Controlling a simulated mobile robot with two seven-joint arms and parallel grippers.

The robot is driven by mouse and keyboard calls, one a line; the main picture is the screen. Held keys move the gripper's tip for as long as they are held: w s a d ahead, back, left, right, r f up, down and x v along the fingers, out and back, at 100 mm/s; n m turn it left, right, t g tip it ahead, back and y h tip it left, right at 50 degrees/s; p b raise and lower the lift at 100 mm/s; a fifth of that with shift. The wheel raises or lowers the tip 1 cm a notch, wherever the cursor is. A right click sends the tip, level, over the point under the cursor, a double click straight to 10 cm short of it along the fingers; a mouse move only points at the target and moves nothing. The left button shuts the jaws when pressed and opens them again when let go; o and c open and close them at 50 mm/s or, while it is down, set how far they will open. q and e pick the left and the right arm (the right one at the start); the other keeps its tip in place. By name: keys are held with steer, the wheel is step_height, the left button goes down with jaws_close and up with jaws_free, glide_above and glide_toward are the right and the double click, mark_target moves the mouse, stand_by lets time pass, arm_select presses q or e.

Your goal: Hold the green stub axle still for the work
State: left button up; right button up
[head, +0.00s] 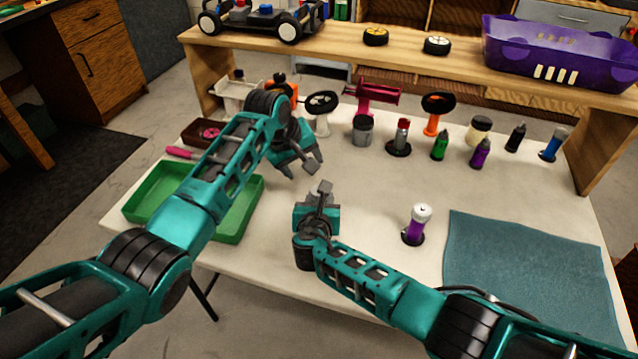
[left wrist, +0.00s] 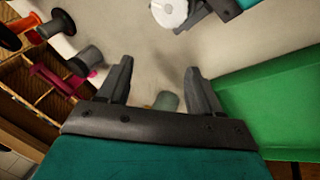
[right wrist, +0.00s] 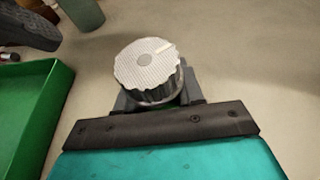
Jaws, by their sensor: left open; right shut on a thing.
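My right gripper (head: 321,190) is shut on a part with a silver, ribbed round top (right wrist: 148,68), low over the middle of the table. Only a thin greenish edge shows under that top, and the jaws hide the rest; it looks like the green stub axle. The silver top also shows at the upper edge of the left wrist view (left wrist: 169,12). My left gripper (head: 303,168) is open above the table, up and left of the right one in the head view. A grey-green cylinder (left wrist: 166,101) shows beyond its fingers, apart from them as far as I can tell.
A green tray (head: 232,222) lies left, under my left arm. A purple part with a white top (head: 418,214) stands right of my right gripper. A blue-grey mat (head: 530,265) covers the right side. Bottles and holders line the back, below a wooden shelf (head: 340,50).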

arm_select(q)
steer(key=s+d+r+m+g+y, duration=0.3)
steer(key=s+d+r+g, duration=0.1)
steer(key=r, duration=0.5)
step_height(320, 180, down, 12)
steer(key=shift+a+r, duration=0.1)
stand_by(0.3)
steer(key=shift+c, duration=0.3)
steer(key=c, duration=1)
steer(key=shift+m, duration=0.3)
